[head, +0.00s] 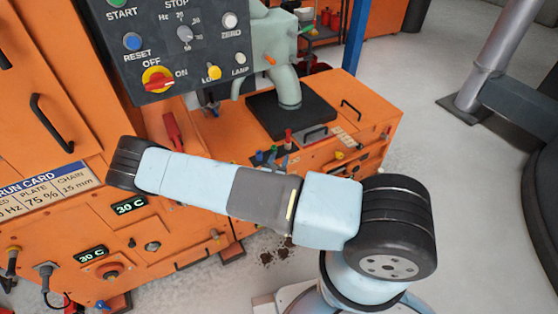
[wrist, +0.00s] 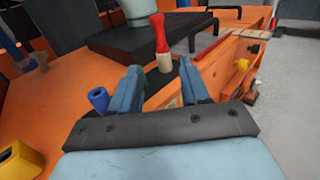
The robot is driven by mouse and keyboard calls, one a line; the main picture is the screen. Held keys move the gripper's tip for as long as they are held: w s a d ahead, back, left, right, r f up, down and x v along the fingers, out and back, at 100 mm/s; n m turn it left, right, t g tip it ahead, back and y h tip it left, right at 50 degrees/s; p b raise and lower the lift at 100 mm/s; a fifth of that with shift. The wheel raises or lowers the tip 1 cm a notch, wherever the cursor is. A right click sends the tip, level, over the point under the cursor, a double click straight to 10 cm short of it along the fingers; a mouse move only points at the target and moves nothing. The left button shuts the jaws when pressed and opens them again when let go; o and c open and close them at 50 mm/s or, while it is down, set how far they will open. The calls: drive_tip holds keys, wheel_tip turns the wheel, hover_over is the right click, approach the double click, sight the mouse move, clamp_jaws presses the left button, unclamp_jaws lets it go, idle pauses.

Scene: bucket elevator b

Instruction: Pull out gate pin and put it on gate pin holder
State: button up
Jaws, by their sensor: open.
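My gripper (wrist: 160,68) is open, with its two blue-grey fingers apart and nothing seen between them. A red upright handle with a pale lower part (wrist: 161,42) stands just beyond the fingertips, roughly in line with the gap. It also seems to show in the head view as a small red peg (head: 289,136). I cannot tell for certain whether it is the gate pin. A blue hollow tube (wrist: 97,97) stands left of the fingers. I cannot identify the gate pin holder. In the head view my arm hides most of the gripper.
The orange machine (head: 355,130) carries a black plate (head: 265,122) with a pale pipe behind the pegs. A control panel (head: 180,45) hangs above. A yellow block (wrist: 20,160) is at the wrist view's lower left. Open grey floor (head: 440,170) lies to the right.

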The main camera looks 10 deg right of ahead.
sight(287, 138)
drive_tip(key=x, duration=1.3)
drive_tip(key=shift+w+d, duration=0.1)
drive_tip(key=shift+w, duration=0.05)
drive_tip(key=shift+c, duration=0.4)
clamp_jaws()
